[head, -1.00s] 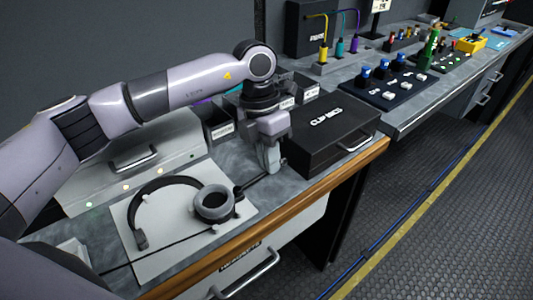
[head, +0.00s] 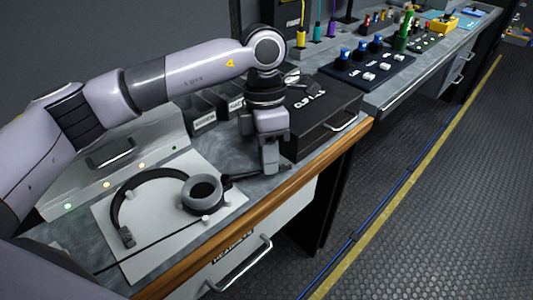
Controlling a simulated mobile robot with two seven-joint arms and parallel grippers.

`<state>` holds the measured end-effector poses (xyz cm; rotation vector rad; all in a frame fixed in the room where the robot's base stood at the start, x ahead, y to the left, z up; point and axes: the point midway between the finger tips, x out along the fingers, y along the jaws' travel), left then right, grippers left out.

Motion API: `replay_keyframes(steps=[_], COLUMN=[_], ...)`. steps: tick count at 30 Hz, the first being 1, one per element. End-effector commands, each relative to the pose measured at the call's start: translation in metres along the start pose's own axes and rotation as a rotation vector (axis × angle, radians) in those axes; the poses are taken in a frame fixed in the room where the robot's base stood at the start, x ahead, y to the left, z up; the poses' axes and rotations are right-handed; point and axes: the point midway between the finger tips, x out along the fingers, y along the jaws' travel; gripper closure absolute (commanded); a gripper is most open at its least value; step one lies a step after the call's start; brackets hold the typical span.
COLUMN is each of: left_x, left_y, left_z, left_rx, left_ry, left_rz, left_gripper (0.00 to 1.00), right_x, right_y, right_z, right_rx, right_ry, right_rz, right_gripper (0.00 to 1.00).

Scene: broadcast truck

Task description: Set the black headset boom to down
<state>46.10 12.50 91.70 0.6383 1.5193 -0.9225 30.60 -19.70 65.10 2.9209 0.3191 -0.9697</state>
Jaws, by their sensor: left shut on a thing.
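The black headset lies on a white mat (head: 155,245) on the counter. Its headband (head: 117,203) curves at the left and its round grey ear cup (head: 203,194) faces up. The thin black boom (head: 240,177) reaches out from the ear cup to the right, past the mat's edge. My left gripper (head: 270,170) points down, low over the counter to the right of the ear cup, and is shut on the boom near its outer end. The fingers hide part of the boom. My right gripper is not in view.
A black case (head: 320,118) stands close behind and right of the gripper. A sloped grey panel (head: 130,160) with small lights is behind the headset. The wooden counter edge (head: 285,190) runs in front, above a drawer handle (head: 243,266).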

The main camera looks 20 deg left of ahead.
Motion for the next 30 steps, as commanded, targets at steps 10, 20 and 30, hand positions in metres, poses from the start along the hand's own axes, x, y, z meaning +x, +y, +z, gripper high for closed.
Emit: replay_keyframes(steps=[10,20,30], left_x=[0.0011,0.0011,-0.0031], left_y=[-0.0023,-0.0023,-0.0023], left_z=[-0.0011,-0.0009,0.0001], left_rx=[0.03,0.029,0.029], left_ry=[0.012,0.01,0.006], left_rz=[0.0,0.0,0.0], left_gripper=[1.0,0.65,0.65], right_x=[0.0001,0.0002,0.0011], right_y=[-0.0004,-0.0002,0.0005], right_z=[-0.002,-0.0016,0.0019], right_rx=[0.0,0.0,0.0], right_ry=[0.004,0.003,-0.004], right_rz=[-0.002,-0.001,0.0], right_gripper=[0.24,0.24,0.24])
